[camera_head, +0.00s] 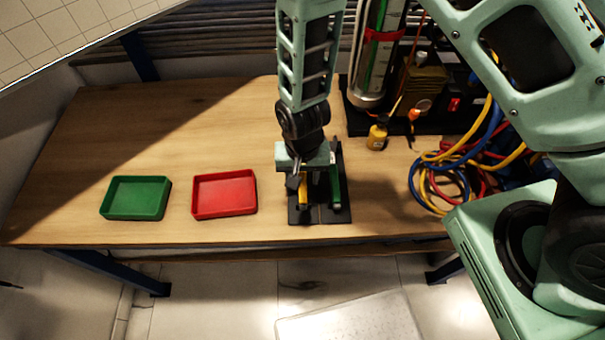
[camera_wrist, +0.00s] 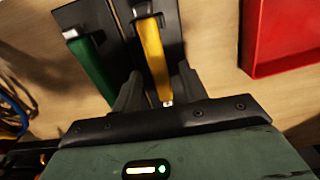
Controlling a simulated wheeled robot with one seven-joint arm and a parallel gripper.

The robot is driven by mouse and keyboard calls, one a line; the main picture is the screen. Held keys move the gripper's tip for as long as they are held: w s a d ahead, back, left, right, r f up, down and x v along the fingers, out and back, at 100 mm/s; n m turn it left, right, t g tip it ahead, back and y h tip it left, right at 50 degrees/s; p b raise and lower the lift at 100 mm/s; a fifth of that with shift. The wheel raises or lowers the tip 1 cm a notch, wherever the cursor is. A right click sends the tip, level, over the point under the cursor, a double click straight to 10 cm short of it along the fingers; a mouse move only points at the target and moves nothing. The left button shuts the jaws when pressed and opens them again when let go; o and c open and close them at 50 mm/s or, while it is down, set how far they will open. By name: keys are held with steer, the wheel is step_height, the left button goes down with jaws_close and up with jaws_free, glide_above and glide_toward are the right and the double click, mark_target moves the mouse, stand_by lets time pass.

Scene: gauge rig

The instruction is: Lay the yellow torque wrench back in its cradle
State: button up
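The yellow torque wrench (camera_wrist: 152,55) shows its handle between my gripper's fingers in the wrist view. Part of the yellow handle (camera_head: 303,191) also shows below my gripper (camera_head: 308,178) in the head view. In the wrist view my gripper (camera_wrist: 160,82) looks open, with a finger on either side of the handle and narrow gaps beside it. The dark cradle (camera_head: 320,214) lies under my gripper; its plate also shows in the wrist view (camera_wrist: 118,40). I cannot tell whether the yellow wrench rests fully in it. The wrench's far end is cut off.
A green-handled wrench (camera_head: 336,188) lies close beside the yellow one on the cradle. A red tray (camera_head: 224,214) and a green tray (camera_head: 136,215) stand to the left.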

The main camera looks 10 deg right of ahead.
steer(key=shift+r, duration=0.1)
step_height(320, 180, up, 17)
steer(key=b, duration=0.1)
stand_by(0.6)
steer(key=shift+r, duration=0.1)
steer(key=s+d+r+n, duration=0.2)
steer(key=s+r+n, duration=0.2)
steer(key=s, duration=0.3)
steer(key=s+d+r+n, duration=0.2)
steer(key=s+r+n, duration=0.3)
steer(key=s, duration=0.3)
steer(key=shift+d+n+y, duration=0.3)
steer(key=shift+d+n, duration=0.05)
steer(key=shift+n, duration=0.25)
steer(key=shift+c, duration=0.3)
steer(key=shift+c, duration=0.4)
steer(key=shift+w, duration=0.1)
